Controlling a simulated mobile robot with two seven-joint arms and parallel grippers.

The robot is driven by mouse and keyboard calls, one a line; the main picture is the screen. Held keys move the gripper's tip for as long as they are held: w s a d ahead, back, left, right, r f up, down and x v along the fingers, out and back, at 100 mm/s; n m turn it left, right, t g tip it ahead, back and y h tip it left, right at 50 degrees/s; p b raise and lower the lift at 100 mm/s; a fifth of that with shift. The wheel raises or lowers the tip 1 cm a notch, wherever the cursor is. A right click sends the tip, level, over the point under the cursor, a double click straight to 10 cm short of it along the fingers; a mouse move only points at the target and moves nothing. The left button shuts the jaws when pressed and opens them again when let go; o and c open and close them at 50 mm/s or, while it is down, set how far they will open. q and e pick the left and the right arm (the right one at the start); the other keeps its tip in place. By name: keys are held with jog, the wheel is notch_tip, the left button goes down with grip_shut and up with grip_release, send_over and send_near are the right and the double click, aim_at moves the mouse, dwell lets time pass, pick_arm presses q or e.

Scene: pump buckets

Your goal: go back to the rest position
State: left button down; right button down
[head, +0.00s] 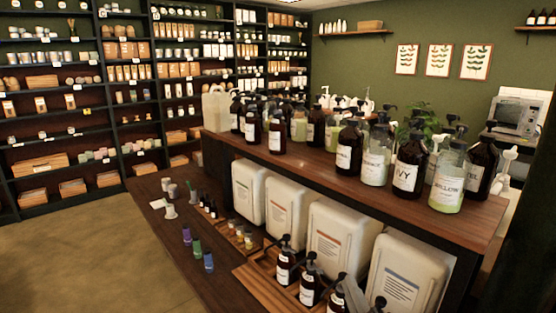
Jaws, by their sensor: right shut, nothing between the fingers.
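My right gripper shows only as part of a dark, unlit shape (530,215) along the right edge of the head view. Its fingers do not stand out there; it is shut and holds nothing. It is close to the camera, in front of the right end of the wooden shelf. My left gripper is not in view.
A raised wooden shelf (262,153) carries many pump bottles (408,172). Below it, white canisters (337,240) and brown pump bottles (309,284) stand on a lower counter (160,215) with small vials (196,249). Open floor (70,255) lies at left, before stocked shelves (78,140).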

jog(key=s+d+f+m+g+h, duration=0.35)
jog(key=s+f+m+g, duration=0.35)
jog(key=s+f, duration=0.25)
jog(key=s+f+m+g+y, duration=0.1)
jog(key=s+f+m+g, duration=0.15)
jog(key=s, duration=0.45)
jog(key=s+f+m+g+y, duration=0.1)
jog(key=s+f+g+y, duration=0.1)
jog(key=s+f+g, duration=0.35)
jog(key=s+f+b, duration=0.2)
jog(key=f+b, duration=0.2)
jog(key=f, duration=1.1)
jog(key=s+f+b, duration=0.3)
jog(key=f+b, duration=0.1)
jog(key=f, duration=1.2)
jog(key=s+d+f+g+b, duration=0.1)
jog(key=s+f+b, duration=0.5)
jog(key=s+f, duration=0.8)
notch_tip(320, 180, down, 4)
jog(key=shift+s+d+f, duration=0.1)
jog(key=shift+s+d, duration=0.15)
jog(key=shift+d, duration=0.25)
